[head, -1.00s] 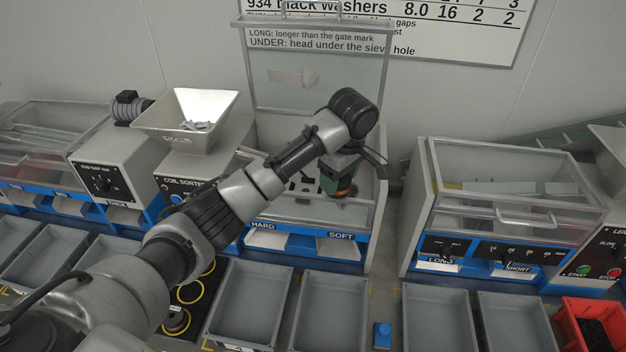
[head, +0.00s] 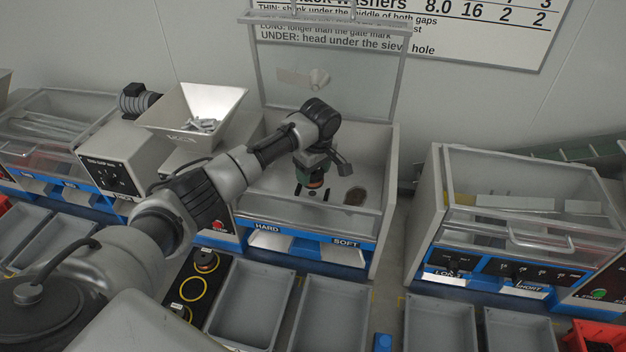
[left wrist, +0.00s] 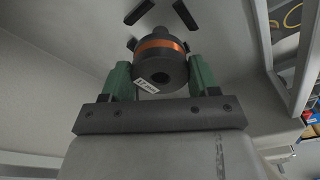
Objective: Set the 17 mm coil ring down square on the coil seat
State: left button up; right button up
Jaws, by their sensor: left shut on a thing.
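My left gripper (head: 315,177) is inside the open coil sorter box and is shut on the coil ring (left wrist: 161,64). Whether the ring touches the floor, I cannot tell. My right gripper is not in view.
A brownish round patch (head: 355,196) lies on the box floor to the right of the gripper. The clear lid (head: 326,70) stands raised behind. Walls and a front rim (head: 310,228) enclose the box. Grey bins (head: 333,312) stand in front, and another machine (head: 520,210) stands right.

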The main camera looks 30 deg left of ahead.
aim_at(312, 183)
pick_arm(q)
jog(key=shift+f, duration=0.35)
notch_tip(312, 183, down, 2)
jog(key=shift+s+f+p, duration=0.15)
jog(key=shift+f+p, duration=0.05)
jog(key=shift+p, duration=0.15)
jog(key=shift+f, duration=0.45)
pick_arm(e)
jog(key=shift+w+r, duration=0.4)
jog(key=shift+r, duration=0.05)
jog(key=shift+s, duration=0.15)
pick_arm(q)
jog(key=o, duration=1.1)
jog(key=shift+f, duration=0.1)
jog(key=shift+c, duration=0.2)
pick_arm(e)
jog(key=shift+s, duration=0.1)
pick_arm(q)
jog(key=r, duration=0.4)
jog(key=d+r+b, duration=0.1)
jog(key=r, duration=0.3)
jog(key=r+b, duration=0.1)
jog(key=r, duration=0.3)
jog(key=shift+s+d+r, duration=0.15)
jog(key=shift+d, duration=0.05)
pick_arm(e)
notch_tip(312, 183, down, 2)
